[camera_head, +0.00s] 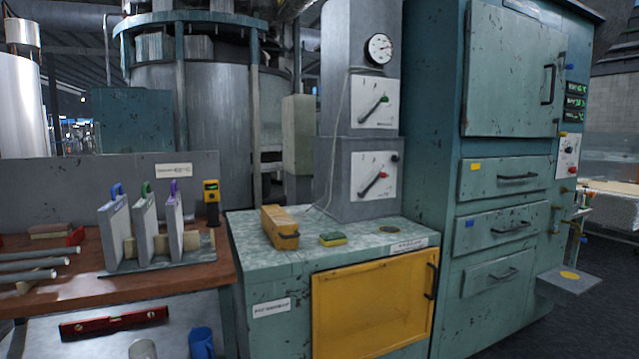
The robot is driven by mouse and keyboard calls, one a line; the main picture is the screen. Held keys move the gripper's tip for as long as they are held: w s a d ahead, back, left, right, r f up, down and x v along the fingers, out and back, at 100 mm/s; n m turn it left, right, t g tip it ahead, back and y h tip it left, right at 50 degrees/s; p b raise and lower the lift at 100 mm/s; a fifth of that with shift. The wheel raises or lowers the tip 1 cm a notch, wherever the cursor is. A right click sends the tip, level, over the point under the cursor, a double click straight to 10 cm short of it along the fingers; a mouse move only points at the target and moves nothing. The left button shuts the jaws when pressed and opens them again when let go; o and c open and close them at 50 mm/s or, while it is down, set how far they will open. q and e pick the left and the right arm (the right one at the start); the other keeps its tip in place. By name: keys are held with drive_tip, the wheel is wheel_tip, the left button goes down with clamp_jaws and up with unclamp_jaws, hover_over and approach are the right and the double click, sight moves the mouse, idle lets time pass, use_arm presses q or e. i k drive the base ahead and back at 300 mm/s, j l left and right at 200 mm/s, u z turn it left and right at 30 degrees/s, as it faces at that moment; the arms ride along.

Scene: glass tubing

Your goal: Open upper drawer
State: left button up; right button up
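The teal cabinet (440,150) stands at the right with three drawers stacked below a large door (510,75). The upper drawer (487,187) has a yellow label (475,166) and a dark bar handle (517,177); it looks shut, its front flush with the cabinet. The middle drawer (485,236) has a blue label and a similar handle. The lower drawer (483,281) is narrower. Both also look shut. Neither of my grippers is in view.
A counter (268,263) with a yellow door (375,305) joins the cabinet's left side, bearing a yellow-brown block (279,227) and a sponge (333,239). A small shelf (570,283) juts out right of the drawers. The workbench (190,278) at left holds upright panels and rods.

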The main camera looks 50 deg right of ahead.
sight(478, 178)
drive_tip(key=z, duration=2.7)
